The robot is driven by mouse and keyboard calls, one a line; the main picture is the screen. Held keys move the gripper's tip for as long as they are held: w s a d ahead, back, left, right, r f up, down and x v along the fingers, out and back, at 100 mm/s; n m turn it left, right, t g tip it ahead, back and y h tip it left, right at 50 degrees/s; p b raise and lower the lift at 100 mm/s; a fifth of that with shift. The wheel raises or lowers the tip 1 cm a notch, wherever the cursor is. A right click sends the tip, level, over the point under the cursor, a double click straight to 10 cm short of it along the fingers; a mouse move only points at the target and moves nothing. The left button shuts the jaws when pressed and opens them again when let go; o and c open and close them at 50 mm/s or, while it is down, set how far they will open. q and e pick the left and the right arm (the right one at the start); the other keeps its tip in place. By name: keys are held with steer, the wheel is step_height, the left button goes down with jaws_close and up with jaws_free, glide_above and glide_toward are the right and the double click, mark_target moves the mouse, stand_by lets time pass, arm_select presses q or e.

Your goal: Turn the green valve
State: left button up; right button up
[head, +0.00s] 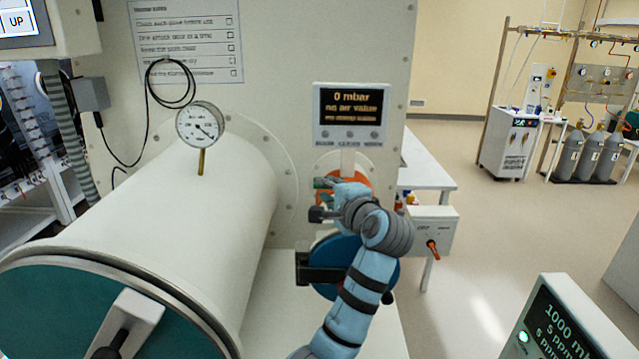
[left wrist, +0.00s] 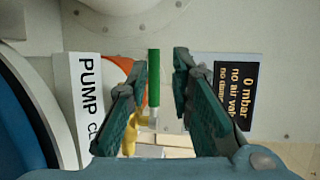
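The green valve handle (left wrist: 153,78) shows in the left wrist view as an upright green bar on a metal stem, in front of an orange disc. In the head view the green handle (head: 321,183) is small, just below the display, and partly hidden by my gripper. My left gripper (left wrist: 161,64) is open. In the wrist picture the handle lies between its two fingers, nearer the left one; I cannot tell whether it touches. My left gripper (head: 325,198) also shows in the head view, in front of the panel. My right gripper is not in view.
A display (head: 350,114) reading "0 mbar" is above the valve. A blue disc (head: 338,262) is below it. A large white cylinder (head: 170,235) with a gauge (head: 200,124) fills the left. A box with an orange knob (head: 432,249) is to the right.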

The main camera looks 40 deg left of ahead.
arm_select(q)
steer(key=w+a, duration=0.1)
steer(key=w+a+f, duration=0.1)
steer(key=shift+w+a+f, duration=0.1)
steer(key=shift+w+a, duration=0.2)
steer(key=shift+a, duration=0.1)
steer(key=w, duration=0.2)
steer(key=w+f, duration=0.1)
steer(key=shift+a+f, duration=0.1)
steer(key=shift+a, duration=0.3)
steer(key=shift+s+r, duration=0.25)
steer(key=shift+s, duration=0.3)
steer(key=shift+s+r, duration=0.1)
steer(key=shift+s, duration=0.15)
jaws_close()
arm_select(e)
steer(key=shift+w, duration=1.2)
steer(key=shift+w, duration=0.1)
